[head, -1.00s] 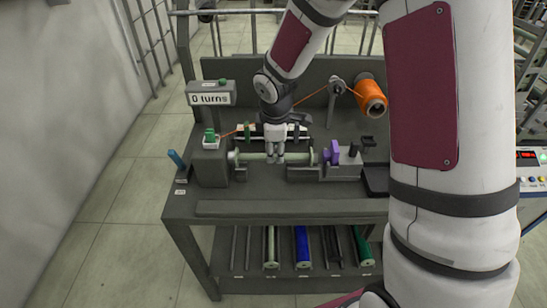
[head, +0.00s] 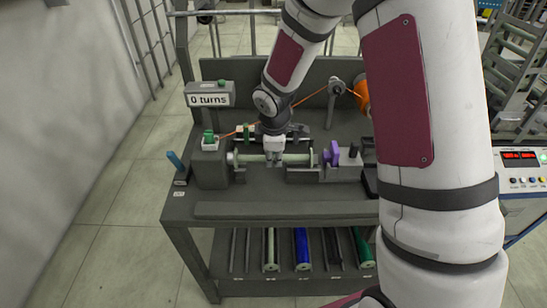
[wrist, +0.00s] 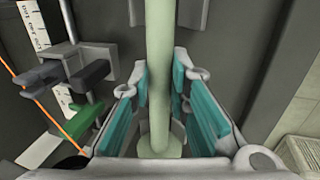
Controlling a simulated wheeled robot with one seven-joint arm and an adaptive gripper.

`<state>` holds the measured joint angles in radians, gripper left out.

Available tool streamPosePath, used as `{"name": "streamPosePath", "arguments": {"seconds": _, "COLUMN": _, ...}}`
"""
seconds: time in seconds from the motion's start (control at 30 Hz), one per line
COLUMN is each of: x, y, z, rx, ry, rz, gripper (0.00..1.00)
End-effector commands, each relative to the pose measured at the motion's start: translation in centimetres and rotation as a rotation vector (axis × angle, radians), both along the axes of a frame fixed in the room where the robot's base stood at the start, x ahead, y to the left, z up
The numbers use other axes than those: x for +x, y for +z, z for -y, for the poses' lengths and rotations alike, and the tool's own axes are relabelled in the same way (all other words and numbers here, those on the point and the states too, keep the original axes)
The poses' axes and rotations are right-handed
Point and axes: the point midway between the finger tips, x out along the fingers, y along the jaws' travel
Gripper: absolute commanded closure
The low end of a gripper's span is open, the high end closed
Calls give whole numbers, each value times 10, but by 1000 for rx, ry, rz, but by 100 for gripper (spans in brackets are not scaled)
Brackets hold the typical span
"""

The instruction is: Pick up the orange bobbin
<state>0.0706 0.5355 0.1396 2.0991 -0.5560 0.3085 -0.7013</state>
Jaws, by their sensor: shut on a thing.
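A pale green bare bobbin (head: 297,158) lies level across the winder in the head view. In the wrist view the same bobbin (wrist: 159,45) runs up the middle, its flange near the bottom. My gripper (head: 274,158) is above the bobbin's middle and shut on it, with teal pads on both sides of the tube. I see no bobbin wound with orange. An orange thread spool (head: 361,94) stands at the back right, partly hidden by my arm. Orange thread runs from it past a guide (head: 337,87) to a green-topped clamp (head: 209,138) at the left.
A purple part (head: 332,154) stands at the bobbin's right end. The counter (head: 209,99) reads 0 turns. A blue handle (head: 175,160) stands at the left edge. A lower rack (head: 232,283) holds several bobbins, including blue and green ones. A control box (head: 522,175) is at the right.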

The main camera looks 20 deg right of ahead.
Motion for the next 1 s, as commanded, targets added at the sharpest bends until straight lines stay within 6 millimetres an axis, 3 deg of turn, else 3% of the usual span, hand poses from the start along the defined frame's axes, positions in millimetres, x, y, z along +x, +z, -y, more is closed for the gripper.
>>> {"name": "streamPosePath", "arguments": {"seconds": 0.17, "x": 0, "y": 11, "z": 0, "rx": 1, "ry": -2, "rz": 2, "gripper": 100}}
{"name": "streamPosePath", "arguments": {"seconds": 0.6, "x": 1, "y": 88, "z": 0, "rx": 0, "ry": -1, "rz": 4, "gripper": 100}}
{"name": "streamPosePath", "arguments": {"seconds": 0.8, "x": 0, "y": 100, "z": 0, "rx": 0, "ry": 0, "rz": 1, "gripper": 100}}
{"name": "streamPosePath", "arguments": {"seconds": 1.0, "x": 0, "y": 101, "z": 0, "rx": 0, "ry": 0, "rz": 0, "gripper": 100}}
